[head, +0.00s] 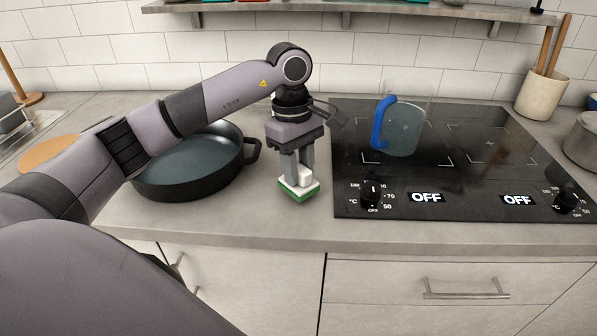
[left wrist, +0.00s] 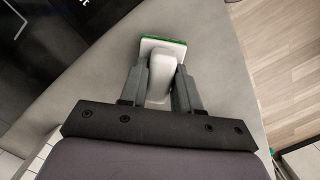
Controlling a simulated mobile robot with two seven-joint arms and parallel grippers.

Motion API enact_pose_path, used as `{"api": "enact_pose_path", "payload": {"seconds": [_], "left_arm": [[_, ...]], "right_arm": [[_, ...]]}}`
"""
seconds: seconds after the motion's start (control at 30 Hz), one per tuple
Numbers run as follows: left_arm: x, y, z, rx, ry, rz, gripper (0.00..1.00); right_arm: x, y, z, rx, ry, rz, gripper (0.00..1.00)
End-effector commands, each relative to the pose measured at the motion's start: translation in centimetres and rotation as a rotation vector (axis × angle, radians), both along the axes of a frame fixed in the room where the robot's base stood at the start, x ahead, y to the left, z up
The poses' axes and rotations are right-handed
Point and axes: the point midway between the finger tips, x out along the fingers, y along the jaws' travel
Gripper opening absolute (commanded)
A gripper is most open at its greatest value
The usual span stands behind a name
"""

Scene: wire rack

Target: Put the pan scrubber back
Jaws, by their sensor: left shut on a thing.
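The pan scrubber (head: 299,190) is a white block with a raised white grip and a green underside. My left gripper (head: 298,176) points down and is shut on the scrubber's white grip, between the pan and the cooktop. The left wrist view shows the scrubber (left wrist: 160,68) between both fingers of the left gripper (left wrist: 160,85), with its green edge at the far side. Whether the scrubber touches the counter or hangs just above it, I cannot tell. The wire rack (head: 14,118) shows only partly at the far left edge. My right gripper is not in view.
A dark pan (head: 190,185) stands left of the scrubber, its handle towards my gripper. A black cooktop (head: 460,185) lies to the right, bearing a clear jug with a blue handle (head: 381,122). A utensil crock (head: 541,97) and a pot (head: 583,140) stand at the right. Front counter (head: 300,232) is clear.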

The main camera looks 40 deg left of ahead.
Motion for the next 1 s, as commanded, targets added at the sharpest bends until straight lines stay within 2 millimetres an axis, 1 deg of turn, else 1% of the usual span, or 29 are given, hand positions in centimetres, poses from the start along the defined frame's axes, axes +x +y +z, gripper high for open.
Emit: {"api": "enact_pose_path", "payload": {"seconds": [0.03,0.1,0.33,0.47,0.5,0.57,0.87,0.97,1.0], "left_arm": [[-0.1,0.0,-0.8,0.000,0.004,0.001,0.07],[0.0,0.0,-1.5,-0.001,0.001,0.000,0.07],[0.0,0.0,-1.6,0.000,-0.001,-0.001,0.07],[0.0,0.0,-2.0,0.000,0.000,-0.001,0.07],[0.0,0.0,-2.0,0.000,0.000,-0.001,0.38],[0.0,0.0,-1.9,0.000,0.000,-0.001,0.57],[0.0,0.0,-1.8,0.000,0.000,0.000,0.57],[0.0,0.0,-1.3,0.000,0.000,-0.001,0.57],[0.1,0.1,-1.0,-0.001,-0.003,0.000,0.57]], "right_arm": [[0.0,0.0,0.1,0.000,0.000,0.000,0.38],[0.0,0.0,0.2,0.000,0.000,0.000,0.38],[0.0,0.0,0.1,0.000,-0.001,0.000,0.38],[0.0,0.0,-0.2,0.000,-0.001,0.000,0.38],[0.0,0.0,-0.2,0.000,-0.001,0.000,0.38],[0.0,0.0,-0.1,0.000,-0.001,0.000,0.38],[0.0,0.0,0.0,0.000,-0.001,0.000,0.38],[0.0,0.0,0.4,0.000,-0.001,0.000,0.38],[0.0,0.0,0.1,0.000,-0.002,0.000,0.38]]}}
